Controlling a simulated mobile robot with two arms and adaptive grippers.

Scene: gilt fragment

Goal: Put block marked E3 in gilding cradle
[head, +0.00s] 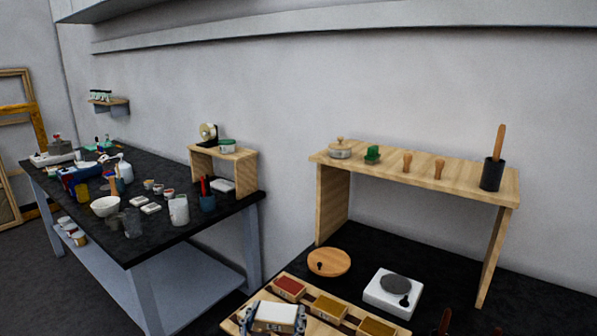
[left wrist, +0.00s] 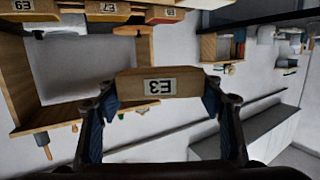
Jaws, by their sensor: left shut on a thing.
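The block marked E3 (left wrist: 146,83) is a wooden block with a white label, clearly seen in the left wrist view. My left gripper (left wrist: 156,100) is shut on it, one finger at each end. In the head view the gripper (head: 274,318) and the block's pale face (head: 272,313) show at the bottom edge, in front of a wooden rack (head: 311,326). The rack holds a red-topped block (head: 289,288) and yellow-topped blocks (head: 330,308). I cannot tell which thing is the gilding cradle.
A white device with a grey disc (head: 394,290) and a round wooden lid (head: 328,262) stand behind the rack on the black bench. A wooden shelf (head: 430,172) on legs spans the back. A cluttered dark table (head: 130,240) stands at the left.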

